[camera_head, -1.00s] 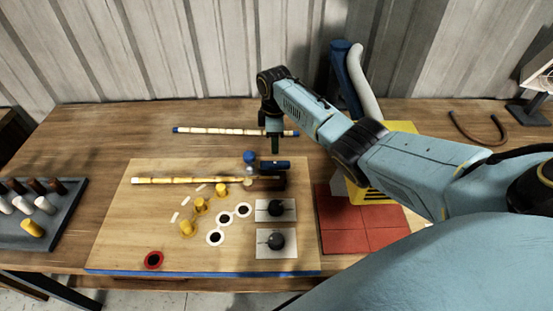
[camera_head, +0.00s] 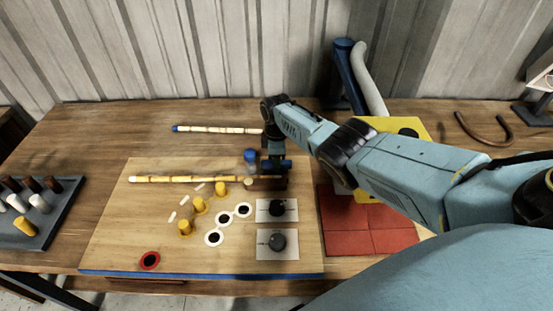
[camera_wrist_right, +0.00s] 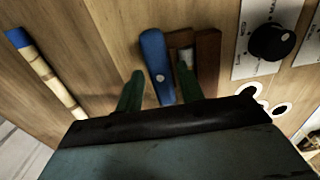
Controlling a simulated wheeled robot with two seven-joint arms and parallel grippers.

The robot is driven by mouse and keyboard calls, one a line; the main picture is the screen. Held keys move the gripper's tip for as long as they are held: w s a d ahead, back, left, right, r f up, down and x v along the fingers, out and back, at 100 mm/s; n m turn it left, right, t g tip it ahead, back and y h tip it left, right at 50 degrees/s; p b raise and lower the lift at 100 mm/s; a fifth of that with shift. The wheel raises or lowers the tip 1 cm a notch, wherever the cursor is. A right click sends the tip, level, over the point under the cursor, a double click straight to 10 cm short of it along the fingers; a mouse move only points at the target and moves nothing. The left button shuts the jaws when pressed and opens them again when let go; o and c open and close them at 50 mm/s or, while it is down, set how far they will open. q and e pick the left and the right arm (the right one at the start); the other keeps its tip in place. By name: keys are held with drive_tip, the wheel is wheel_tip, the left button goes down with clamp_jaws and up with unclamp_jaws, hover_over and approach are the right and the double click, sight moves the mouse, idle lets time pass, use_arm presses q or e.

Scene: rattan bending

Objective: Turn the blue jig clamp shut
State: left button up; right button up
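The blue jig clamp (camera_wrist_right: 157,65) shows in the right wrist view as a blue lever with a pale pivot dot, beside brown wooden blocks (camera_wrist_right: 208,58). My right gripper (camera_wrist_right: 160,82) is open, with one green finger on each side of the lever; I cannot tell whether either touches it. In the head view, my right gripper (camera_head: 277,162) is low over the back right of the jig board (camera_head: 120,230) and hides most of the clamp. A yellow rattan pole (camera_head: 190,179) lies along the board, its right end near the clamp. My left gripper is not in view.
Yellow pegs (camera_head: 200,205) and two black knobs (camera_head: 277,242) stand on the board. A second pole (camera_head: 210,129) lies behind it. A red tiled mat (camera_head: 350,235) and yellow-topped block (camera_head: 410,130) are at right. A peg tray (camera_head: 60,215) is at left.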

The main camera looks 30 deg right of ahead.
drive_tip(key=c, duration=0.7)
drive_tip(key=shift+c, duration=0.2)
drive_tip(key=m, duration=0.4)
drive_tip(key=shift+m, duration=0.4)
drive_tip(key=m, duration=0.4)
drive_tip(key=shift+a+m+p, duration=0.1)
drive_tip(key=shift+m+p, duration=0.2)
drive_tip(key=shift+p, duration=0.1)
drive_tip(key=m, duration=0.4)
drive_tip(key=shift+m, duration=2.4)
